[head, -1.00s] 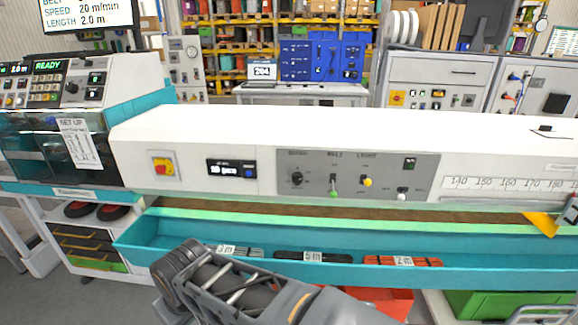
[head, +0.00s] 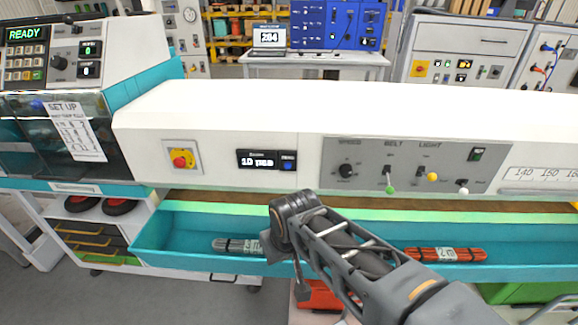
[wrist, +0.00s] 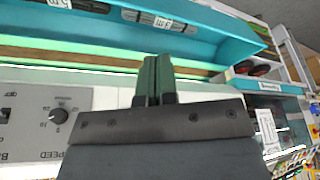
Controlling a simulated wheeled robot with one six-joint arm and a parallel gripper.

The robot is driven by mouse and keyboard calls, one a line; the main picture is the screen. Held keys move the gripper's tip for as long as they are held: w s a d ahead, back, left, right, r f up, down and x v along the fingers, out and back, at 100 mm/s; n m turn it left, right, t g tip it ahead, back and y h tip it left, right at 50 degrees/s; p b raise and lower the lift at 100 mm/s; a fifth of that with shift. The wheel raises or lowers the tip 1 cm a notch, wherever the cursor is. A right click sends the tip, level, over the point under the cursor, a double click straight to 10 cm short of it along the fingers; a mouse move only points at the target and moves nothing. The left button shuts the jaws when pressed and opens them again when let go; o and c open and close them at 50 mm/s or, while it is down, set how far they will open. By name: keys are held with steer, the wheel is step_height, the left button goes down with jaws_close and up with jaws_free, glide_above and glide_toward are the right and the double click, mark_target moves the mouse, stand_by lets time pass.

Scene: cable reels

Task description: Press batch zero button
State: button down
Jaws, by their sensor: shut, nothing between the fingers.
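The batch counter (head: 266,160) is a black panel on the white machine front in the head view, with a lit readout that looks like "10 pcs". A small blue button (head: 288,160) sits at its right end. My gripper (wrist: 158,72) is shut and empty in the wrist view, its two dark green fingers together. That view is upside down, and the gripper body covers part of the white front; the counter and blue button do not show there. In the head view my arm is below the counter, apart from the button, and the fingertips cannot be made out.
A red stop button (head: 181,159) on a yellow plate is left of the counter. A grey panel (head: 409,165) with a speed knob (head: 346,171) and switches is to its right. A teal trough (head: 190,225) with cable bundles runs below.

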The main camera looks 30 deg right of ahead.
mark_target(288, 166)
steer(key=w+d+n+t+y, duration=0.2)
steer(key=w+d+n+t, duration=0.2)
steer(key=w+n+t, duration=0.2)
steer(key=w+d+n+t+y, duration=0.2)
steer(key=w+d+n+t, duration=0.2)
steer(key=w+n+t, duration=0.3)
steer(key=shift+w+d+y+p, duration=0.3)
steer(key=shift+w+y+p, duration=0.1)
steer(key=shift+w, duration=1.5)
steer(key=shift+r, duration=0.15)
steer(key=shift+w, duration=0.1)
steer(key=shift+w+d, duration=0.75)
steer(key=shift+w, duration=0.5)
steer(key=shift+w+d, duration=0.7)
steer(key=shift+w, duration=0.5)
steer(key=shift+w+d, duration=0.75)
steer(key=shift+w, duration=0.5)
